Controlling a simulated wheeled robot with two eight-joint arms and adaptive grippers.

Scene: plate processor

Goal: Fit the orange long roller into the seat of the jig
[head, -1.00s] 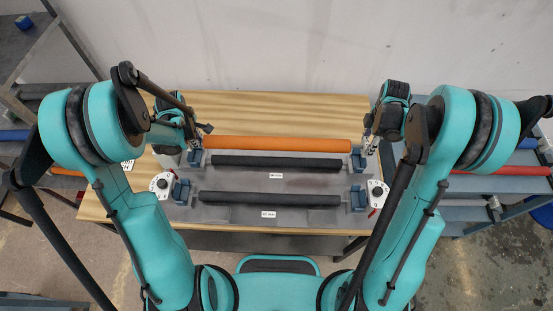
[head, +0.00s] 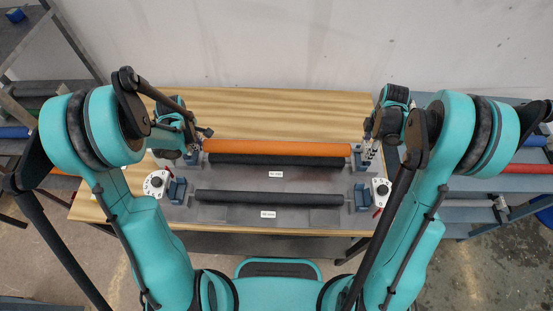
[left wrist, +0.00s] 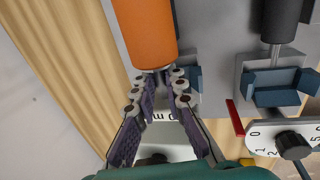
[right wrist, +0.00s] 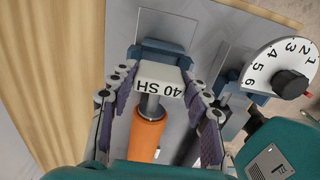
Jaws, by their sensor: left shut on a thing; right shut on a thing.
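The orange long roller (head: 278,147) is level in the head view, held by its two ends, and overlaps a black roller (head: 278,160) on the grey jig (head: 225,212). My left gripper (head: 198,143) is shut on its left end; the left wrist view shows the fingertips at the end shaft below the orange body (left wrist: 147,35). My right gripper (head: 368,150) is shut on the other end. The right wrist view shows a white end piece marked "40 SH" (right wrist: 158,80) between the fingers, beside a blue seat block (right wrist: 160,58). Contact with the seat cannot be told.
A second black roller (head: 268,198) lies in the front blue blocks (head: 177,191). White dials stand at the jig's left (head: 156,183) and right (head: 381,192). Wooden table (head: 270,105) behind the jig is clear. Side racks hold other rollers, including a red one (head: 525,169).

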